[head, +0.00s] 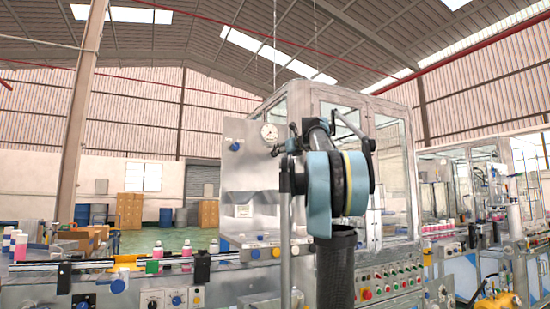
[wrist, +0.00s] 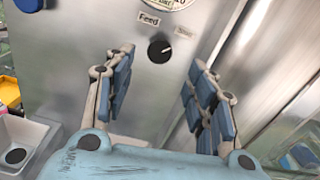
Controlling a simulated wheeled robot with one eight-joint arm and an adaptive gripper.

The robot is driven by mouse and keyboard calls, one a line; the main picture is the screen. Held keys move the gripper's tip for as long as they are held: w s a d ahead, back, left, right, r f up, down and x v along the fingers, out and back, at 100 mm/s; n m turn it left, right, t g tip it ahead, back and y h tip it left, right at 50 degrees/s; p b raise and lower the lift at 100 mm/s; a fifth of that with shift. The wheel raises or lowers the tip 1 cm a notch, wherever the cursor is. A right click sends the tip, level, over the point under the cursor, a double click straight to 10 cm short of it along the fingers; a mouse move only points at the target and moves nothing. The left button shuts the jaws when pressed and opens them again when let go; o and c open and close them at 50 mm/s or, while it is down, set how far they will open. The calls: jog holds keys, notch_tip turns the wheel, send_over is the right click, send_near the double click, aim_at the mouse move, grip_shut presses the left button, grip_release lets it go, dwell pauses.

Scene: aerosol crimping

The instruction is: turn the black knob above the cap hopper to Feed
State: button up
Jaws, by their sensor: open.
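The black knob (wrist: 160,48) sits on a brushed metal panel (wrist: 85,50) in the wrist view. A small pale mark on it seems to point to the upper right. The "Feed" label (wrist: 149,20) is above left of the knob; a second label (wrist: 184,31), too blurred to read, is above right. My gripper (wrist: 162,57) is open and empty, its blue-padded fingers on either side of the knob in the picture. I see no contact, and the remaining gap in depth is hard to tell.
A round gauge (head: 269,132) is above the knob. A blue knob (head: 235,146) is on the same panel to the left. A white open bin (wrist: 22,135) is low left in the wrist view. A conveyor with pink bottles (head: 152,266) runs left of the machine.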

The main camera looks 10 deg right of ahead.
jog(key=x, duration=0.7)
jog(key=shift+w, duration=0.35)
jog(key=shift+a, duration=0.1)
jog(key=shift+c, duration=0.6)
jog(key=c, duration=0.9)
